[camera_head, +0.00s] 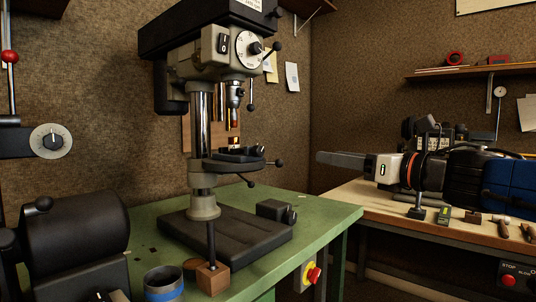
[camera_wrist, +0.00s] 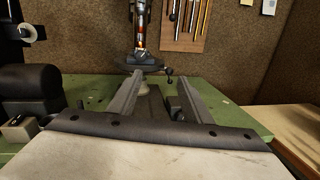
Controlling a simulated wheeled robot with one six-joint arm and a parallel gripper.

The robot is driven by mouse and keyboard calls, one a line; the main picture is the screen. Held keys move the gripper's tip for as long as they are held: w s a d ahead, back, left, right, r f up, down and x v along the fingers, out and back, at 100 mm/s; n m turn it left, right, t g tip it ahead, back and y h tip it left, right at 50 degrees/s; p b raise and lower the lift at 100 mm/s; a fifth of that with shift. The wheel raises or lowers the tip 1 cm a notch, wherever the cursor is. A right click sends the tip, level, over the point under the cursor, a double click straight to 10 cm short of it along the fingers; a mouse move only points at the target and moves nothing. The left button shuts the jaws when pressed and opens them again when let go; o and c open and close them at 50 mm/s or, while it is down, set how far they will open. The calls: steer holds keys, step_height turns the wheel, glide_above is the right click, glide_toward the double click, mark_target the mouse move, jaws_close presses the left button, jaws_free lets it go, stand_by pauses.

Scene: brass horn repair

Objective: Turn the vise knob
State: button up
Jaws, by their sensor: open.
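A small dark vise (camera_head: 238,154) sits on the round table of the drill press (camera_head: 203,100). A black ball knob (camera_head: 280,163) sticks out to its right; I cannot tell whether it belongs to the vise or to the table. In the wrist view the vise (camera_wrist: 140,58) is beyond the fingertips, with a dark knob (camera_wrist: 168,71) to its right. My gripper (camera_head: 322,158) is to the right of the drill press, pointing left, clear of the knob. In the wrist view its two grey fingers (camera_wrist: 159,79) are wide apart with nothing held between them.
The drill press stands on a green bench (camera_head: 325,212) with a dark block (camera_head: 276,211) by its base. A black machine (camera_head: 80,235) and a blue-banded cup (camera_head: 163,283) are at the left. A wooden bench (camera_head: 360,195) with small tools lies below my arm.

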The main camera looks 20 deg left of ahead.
steer(key=s+a+n+g, duration=0.2)
steer(key=a+n, duration=0.1)
glide_toward(261, 152)
steer(key=shift+y, duration=0.4)
steer(key=x, duration=0.8)
steer(key=shift+f, duration=0.3)
steer(key=shift+c, duration=0.4)
steer(key=c, duration=1)
